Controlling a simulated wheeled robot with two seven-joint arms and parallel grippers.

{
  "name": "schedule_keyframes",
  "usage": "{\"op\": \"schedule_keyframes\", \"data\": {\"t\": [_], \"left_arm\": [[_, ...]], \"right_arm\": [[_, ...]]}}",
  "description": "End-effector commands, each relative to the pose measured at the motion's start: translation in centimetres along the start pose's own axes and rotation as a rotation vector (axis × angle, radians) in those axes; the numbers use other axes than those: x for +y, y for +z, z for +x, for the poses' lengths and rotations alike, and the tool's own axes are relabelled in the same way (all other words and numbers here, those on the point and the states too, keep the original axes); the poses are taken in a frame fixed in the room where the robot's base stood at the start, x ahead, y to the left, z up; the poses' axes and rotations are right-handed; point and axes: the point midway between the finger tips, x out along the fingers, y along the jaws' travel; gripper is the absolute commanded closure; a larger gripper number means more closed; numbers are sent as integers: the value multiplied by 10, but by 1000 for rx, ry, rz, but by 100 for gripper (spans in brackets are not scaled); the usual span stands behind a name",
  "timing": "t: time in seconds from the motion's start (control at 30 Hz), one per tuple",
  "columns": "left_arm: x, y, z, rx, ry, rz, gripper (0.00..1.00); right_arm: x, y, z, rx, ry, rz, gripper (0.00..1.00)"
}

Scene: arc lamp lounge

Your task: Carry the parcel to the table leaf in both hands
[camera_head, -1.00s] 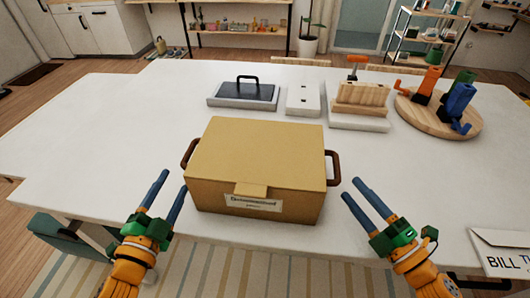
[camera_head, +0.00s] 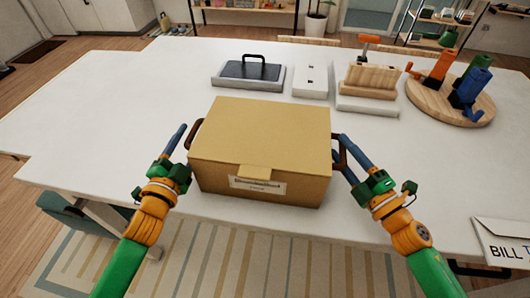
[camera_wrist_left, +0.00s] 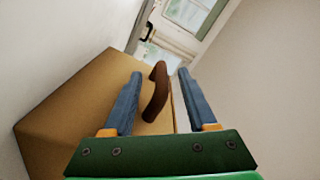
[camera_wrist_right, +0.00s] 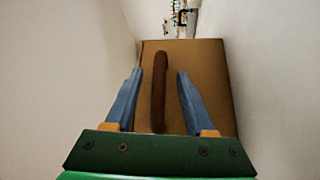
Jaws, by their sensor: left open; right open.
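The parcel (camera_head: 260,143) is a tan box with a label on its front and a brown handle on each side. It stands on the white table (camera_head: 120,110). My left gripper (camera_head: 182,140) is open at the parcel's left side. In the left wrist view its fingers lie on either side of the brown left handle (camera_wrist_left: 156,93). My right gripper (camera_head: 350,150) is open at the right side. In the right wrist view the right handle (camera_wrist_right: 159,90) runs between its two spread fingers. Which part of the table is the leaf, I cannot tell for certain.
Behind the parcel are a grey tray with a black handle (camera_head: 248,74), a white block (camera_head: 311,79) and a wooden block on a white base (camera_head: 368,86). A round board (camera_head: 450,98) with coloured pieces stands at right. An envelope (camera_head: 503,240) lies front right. The table's left side is clear.

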Motion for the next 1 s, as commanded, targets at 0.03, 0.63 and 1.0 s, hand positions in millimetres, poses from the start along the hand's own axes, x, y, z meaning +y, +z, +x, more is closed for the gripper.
{"op": "schedule_keyframes", "data": {"t": [0.03,0.63,1.0], "left_arm": [[0,0,3,-1,0,1,43],[0,0,6,0,0,0,100],[0,0,6,1,-1,0,100]], "right_arm": [[0,0,3,0,0,0,45],[0,0,6,0,-1,0,100],[0,0,6,-1,-1,0,100]]}}
